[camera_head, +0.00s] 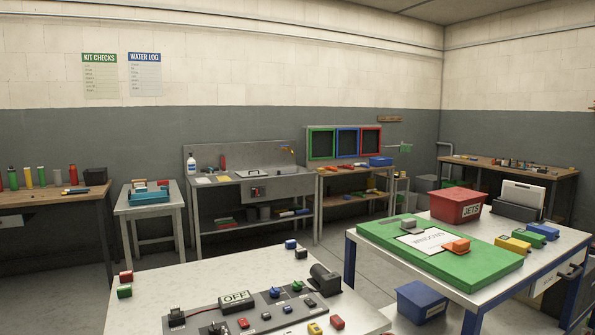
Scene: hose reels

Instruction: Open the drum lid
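I cannot make out a drum or a drum lid in this view. Some grey containers (425,184) stand on the floor by the back right corner, too small to tell what they are. A dark rounded object (325,280) sits at the right of the near table, and I cannot tell what it is. Neither of my grippers shows in the view.
A near white table (165,283) holds a grey panel with an OFF sign (236,298). A table at right holds a green board (480,270) and a red JETS bin (459,205). A sink bench (262,186) stands behind.

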